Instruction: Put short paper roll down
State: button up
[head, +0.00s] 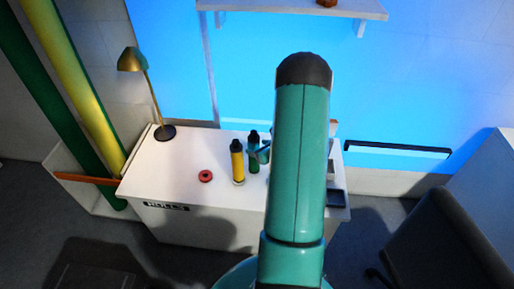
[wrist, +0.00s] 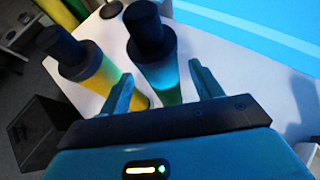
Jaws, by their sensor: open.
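Two paper rolls with black caps stand upright side by side on the white table (head: 180,192). One is yellow (head: 237,165) and the other, just right of and behind it, is green (head: 253,158). I cannot tell surely which is the short roll. In the wrist view my gripper (wrist: 160,69) is open, with one finger on each side of the green roll (wrist: 165,78); contact is not clear. The yellow roll (wrist: 98,72) stands left of the left finger. In the head view my arm hides most of the gripper and the table's right part.
A red ring (head: 205,176) lies on the table left of the rolls. A brass lamp (head: 150,90) stands at the back left corner. Tall green and yellow rolls lean at far left. A dark chair (head: 440,240) stands at right. The table's front left is clear.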

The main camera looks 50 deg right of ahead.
jog(key=v, duration=1.1)
jog(key=w+a+r+m+g+h, duration=0.2)
jog(key=w+r+m, duration=0.5)
jog(key=r, duration=0.2)
jog(key=w+a+r+m+g+h, duration=0.1)
jog(key=a+r+m, duration=0.9)
jog(key=r+m, duration=0.2)
jog(key=s+a+r+m+g+y, duration=0.1)
jog(key=s+a+r+m, duration=0.1)
jog(key=s+a+m, duration=0.3)
jog(key=s+a+r+m+g+y, duration=0.1)
jog(key=s+a+r+m+y, duration=0.1)
jog(key=a, duration=1)
jog(key=s+a+r+m+g+y, duration=0.1)
jog(key=s+a+r+m, duration=0.3)
jog(key=s+a+m, duration=0.3)
jog(key=shift+s+a+m+g, duration=0.35)
jog(key=shift+a+m, duration=0.3)
jog(key=shift+m, duration=0.15)
jog(key=shift+d, duration=0.1)
